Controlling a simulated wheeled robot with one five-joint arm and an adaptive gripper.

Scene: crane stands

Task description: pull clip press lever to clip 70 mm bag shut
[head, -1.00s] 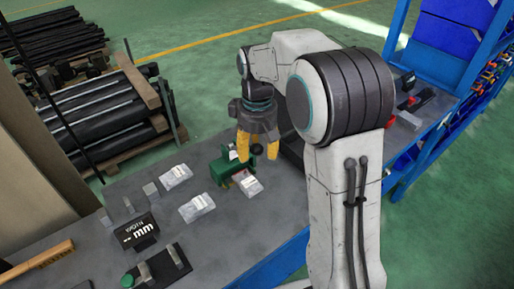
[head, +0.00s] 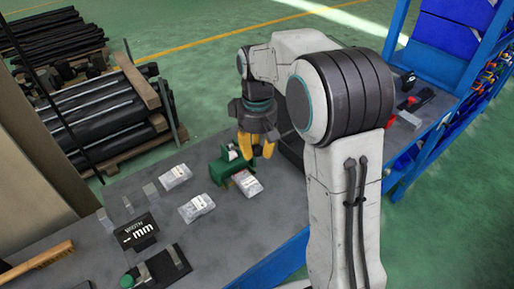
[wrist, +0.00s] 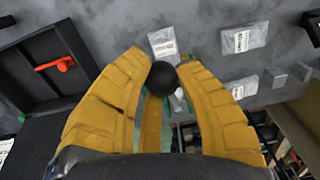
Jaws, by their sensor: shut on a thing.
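The green clip press (head: 219,172) stands on the grey bench. A pale bag with a printed label (head: 247,184) lies against its near right side, and a bag also shows at the top of the wrist view (wrist: 163,42). My gripper (head: 257,150) is just above and right of the press, its yellow fingers pointing down. In the wrist view the fingers are shut on the black ball knob (wrist: 163,77) of the press lever. The fingers hide most of the lever and press there. I cannot tell whether a clip is on the bag.
Two more bags (head: 197,207) (head: 175,176) lie left of the press. A black display block (head: 137,231), metal blocks, a gauge with a green knob (head: 127,281) and a brush (head: 38,260) stand further left. A dark tray with a red handle (wrist: 62,64) is left in the wrist view.

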